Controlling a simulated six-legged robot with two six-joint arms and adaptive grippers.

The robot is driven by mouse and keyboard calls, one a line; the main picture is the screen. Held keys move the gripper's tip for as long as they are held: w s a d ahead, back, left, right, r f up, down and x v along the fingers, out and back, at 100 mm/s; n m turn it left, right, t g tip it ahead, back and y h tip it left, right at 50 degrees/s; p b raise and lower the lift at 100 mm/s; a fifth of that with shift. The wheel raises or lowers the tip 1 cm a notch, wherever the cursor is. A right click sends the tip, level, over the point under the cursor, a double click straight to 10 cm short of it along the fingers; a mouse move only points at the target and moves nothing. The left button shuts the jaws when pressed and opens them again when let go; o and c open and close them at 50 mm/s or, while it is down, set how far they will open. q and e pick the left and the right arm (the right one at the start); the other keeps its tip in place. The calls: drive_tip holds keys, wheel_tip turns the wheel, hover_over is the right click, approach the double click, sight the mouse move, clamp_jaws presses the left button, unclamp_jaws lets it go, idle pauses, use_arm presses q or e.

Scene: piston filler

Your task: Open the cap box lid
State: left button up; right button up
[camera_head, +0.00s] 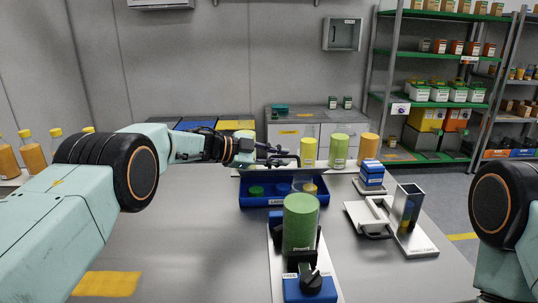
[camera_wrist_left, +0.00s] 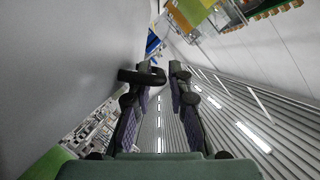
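My left gripper (camera_head: 292,157) reaches in from the left above the far edge of a blue tray (camera_head: 262,201). Its two dark fingers stand apart, with a gap between them that also shows in the left wrist view (camera_wrist_left: 162,75). A dark crosswise piece sits at the left fingertip there; I cannot tell what it is. The tray has a front label and holds a green cap (camera_head: 256,191) and other round pieces. I cannot make out a separate lid on it. My right gripper is out of view; only part of the right arm shows.
A green cylinder (camera_head: 299,222) stands in a fixture in front of the tray. A white handled piece and a metal chute (camera_head: 407,207) stand to the right, near a blue-and-white stack (camera_head: 371,175). Yellow (camera_head: 308,152), green and orange cylinders stand behind.

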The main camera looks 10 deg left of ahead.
use_arm(q)
drive_tip(key=v, duration=1.1)
drive_tip(key=shift+s+a, duration=0.2)
drive_tip(key=shift+s, duration=0.05)
drive_tip(key=shift+r, duration=0.1)
